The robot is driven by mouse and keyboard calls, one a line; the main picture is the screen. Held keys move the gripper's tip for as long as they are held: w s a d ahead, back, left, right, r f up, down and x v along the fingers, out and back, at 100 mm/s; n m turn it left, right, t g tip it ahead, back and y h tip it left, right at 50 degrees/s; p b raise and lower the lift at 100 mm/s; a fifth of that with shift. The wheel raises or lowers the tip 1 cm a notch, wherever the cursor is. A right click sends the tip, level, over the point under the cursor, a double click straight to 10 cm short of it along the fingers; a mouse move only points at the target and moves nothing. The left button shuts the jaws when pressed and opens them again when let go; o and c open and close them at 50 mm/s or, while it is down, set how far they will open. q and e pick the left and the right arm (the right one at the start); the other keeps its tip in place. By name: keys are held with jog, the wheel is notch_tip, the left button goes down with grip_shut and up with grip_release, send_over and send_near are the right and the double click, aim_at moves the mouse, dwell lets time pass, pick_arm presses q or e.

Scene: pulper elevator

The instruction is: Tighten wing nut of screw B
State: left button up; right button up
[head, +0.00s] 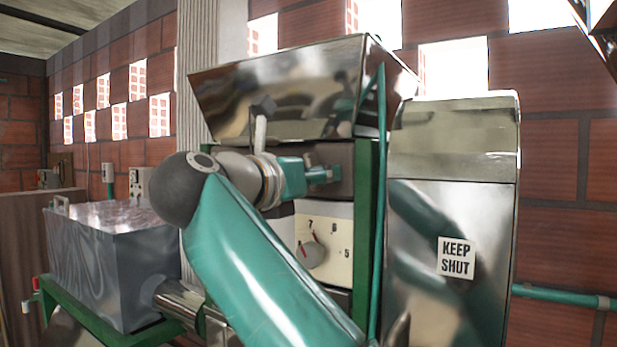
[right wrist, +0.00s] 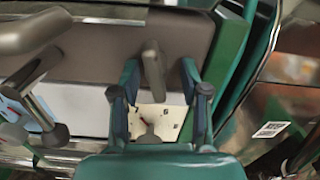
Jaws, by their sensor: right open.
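My right gripper (head: 322,174) reaches across in front of the grey panel under the steel hopper. In the right wrist view the right gripper (right wrist: 160,78) is open. A grey, upright flat piece, which looks like a wing nut (right wrist: 153,70), stands between its two fingers with gaps on both sides. In the head view this piece is hidden by the gripper. Another grey wing-shaped piece (right wrist: 35,32) shows large at the upper left of the wrist view. No letter B is readable. My left gripper is not in view.
The steel hopper (head: 285,88) overhangs the panel. A cream dial plate (head: 333,230) with a red-marked knob (head: 311,254) lies below the gripper. A green post (head: 367,200) stands close to the right. A steel cover marked KEEP SHUT (head: 460,215) is farther right.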

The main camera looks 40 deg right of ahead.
jog(key=v, duration=1.2)
jog(key=shift+f, duration=0.1)
jog(key=s+a+f+n+t+h+b, duration=0.3)
jog(key=a+f+t+b, duration=0.15)
jog(key=b, duration=0.25)
jog(key=shift+g, duration=0.25)
jog(key=p+x, duration=0.2)
jog(key=x, duration=0.3)
jog(key=p+x, duration=0.2)
jog(key=x, duration=0.4)
jog(key=f+p+x, duration=0.1)
jog(key=p+x, duration=0.1)
jog(key=x, duration=0.4)
jog(key=shift+d+p, duration=0.3)
jog(key=shift+d, duration=0.1)
